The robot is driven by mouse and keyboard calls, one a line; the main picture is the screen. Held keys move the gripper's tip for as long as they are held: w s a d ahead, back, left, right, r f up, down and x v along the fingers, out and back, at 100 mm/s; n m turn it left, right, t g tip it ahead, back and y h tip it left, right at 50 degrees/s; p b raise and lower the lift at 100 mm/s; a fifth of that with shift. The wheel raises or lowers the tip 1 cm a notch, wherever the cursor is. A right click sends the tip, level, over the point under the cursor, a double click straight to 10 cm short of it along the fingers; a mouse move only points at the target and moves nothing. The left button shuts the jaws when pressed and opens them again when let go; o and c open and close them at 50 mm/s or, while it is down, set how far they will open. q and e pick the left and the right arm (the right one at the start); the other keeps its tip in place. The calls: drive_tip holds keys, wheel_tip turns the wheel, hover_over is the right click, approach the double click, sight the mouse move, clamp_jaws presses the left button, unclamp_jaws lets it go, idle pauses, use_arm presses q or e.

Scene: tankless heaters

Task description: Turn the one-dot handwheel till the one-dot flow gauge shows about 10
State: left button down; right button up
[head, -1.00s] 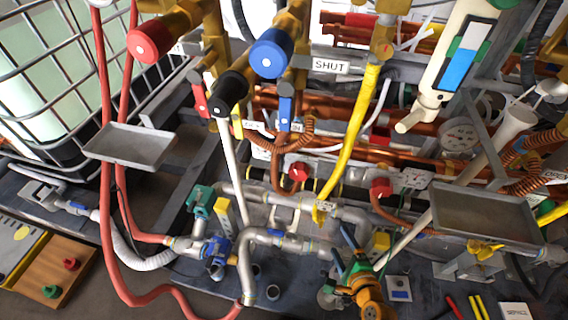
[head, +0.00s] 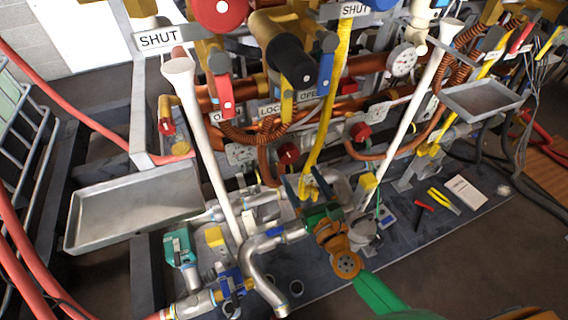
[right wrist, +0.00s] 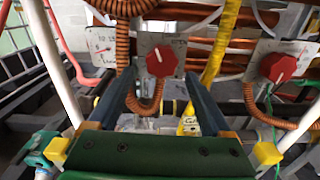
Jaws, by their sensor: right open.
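A red handwheel (head: 288,153) sits on a grey plate among the copper pipes; it also shows in the right wrist view (right wrist: 162,62). A second red handwheel (head: 360,131) is to its right, also in the right wrist view (right wrist: 277,68). Their dot marks are too small to read. A flow gauge (right wrist: 102,48) with a red needle is left of the first wheel; in the head view this dial (head: 240,155) is tiny. My right gripper (head: 306,183) is open and empty, its blue fingers spread; in the right wrist view the first wheel appears between and beyond them. My left gripper is out of view.
A grey tray (head: 82,222) juts out at left, and another tray (head: 482,108) at right. White funnel pipes (head: 205,140) and a yellow hose (head: 332,100) run near my right gripper. Pliers (head: 443,202) lie on the dark base at right.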

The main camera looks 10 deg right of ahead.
sight(291, 156)
drive_tip(key=w, duration=0.4)
drive_tip(key=w+a, duration=0.1)
drive_tip(key=w, duration=0.2)
drive_tip(key=c, duration=1.1)
drive_tip(key=shift+n, duration=0.3)
